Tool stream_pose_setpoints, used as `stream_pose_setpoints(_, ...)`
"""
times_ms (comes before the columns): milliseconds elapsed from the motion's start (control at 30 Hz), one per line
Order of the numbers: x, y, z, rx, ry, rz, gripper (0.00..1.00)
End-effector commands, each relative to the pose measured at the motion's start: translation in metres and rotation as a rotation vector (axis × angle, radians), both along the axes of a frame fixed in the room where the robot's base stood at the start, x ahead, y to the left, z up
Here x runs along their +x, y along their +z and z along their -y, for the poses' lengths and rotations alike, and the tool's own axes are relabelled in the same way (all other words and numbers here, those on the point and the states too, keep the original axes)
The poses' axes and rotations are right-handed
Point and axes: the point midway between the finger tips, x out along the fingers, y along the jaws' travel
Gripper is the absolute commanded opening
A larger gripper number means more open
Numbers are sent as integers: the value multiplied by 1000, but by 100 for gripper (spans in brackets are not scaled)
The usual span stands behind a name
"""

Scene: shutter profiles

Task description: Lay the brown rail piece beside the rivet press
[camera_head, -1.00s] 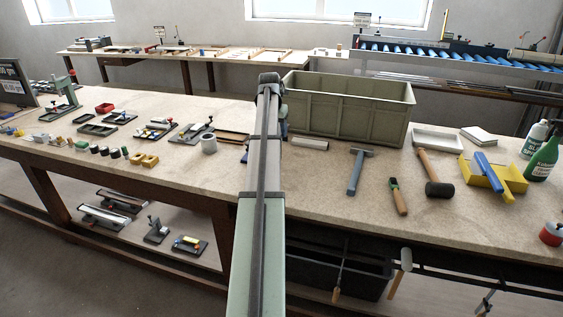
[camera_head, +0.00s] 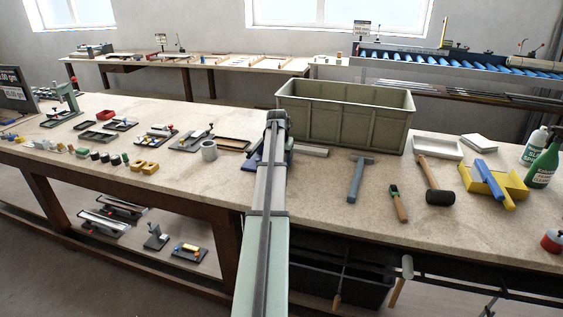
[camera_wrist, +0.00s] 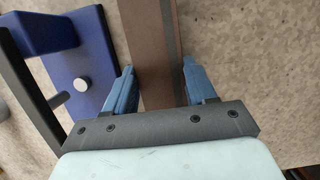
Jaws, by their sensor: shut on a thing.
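The brown rail piece (camera_wrist: 162,50) runs up the middle of the wrist view, between the two blue fingers of my gripper (camera_wrist: 160,88). My gripper is shut on it; its far end is out of that view. A blue fixture with a silver pin and a dark bar, apparently the rivet press (camera_wrist: 85,65), stands close on the left of the rail, with a gap between them. In the head view a bit of blue (camera_head: 253,159) shows just left of my arm.
A grey-green bin (camera_head: 345,120) stands behind and right of my arm. A pale block (camera_head: 312,151) lies right of the arm.

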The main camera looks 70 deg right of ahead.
Motion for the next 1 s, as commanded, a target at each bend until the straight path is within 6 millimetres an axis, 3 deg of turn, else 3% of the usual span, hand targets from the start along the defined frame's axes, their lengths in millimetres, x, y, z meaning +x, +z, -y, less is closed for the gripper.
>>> stream_pose_setpoints(100, 0, -10, 0, -1, 0, 0, 24)
stream_pose_setpoints(467, 0, -12, 0, -1, 0, 0, 24)
stream_pose_setpoints(500, 0, -13, 0, -1, 0, 0, 57)
stream_pose_setpoints(767, 0, -13, 0, -1, -1, 0, 81)
stream_pose_setpoints(1000, 0, -12, 0, -1, -1, 0, 81)
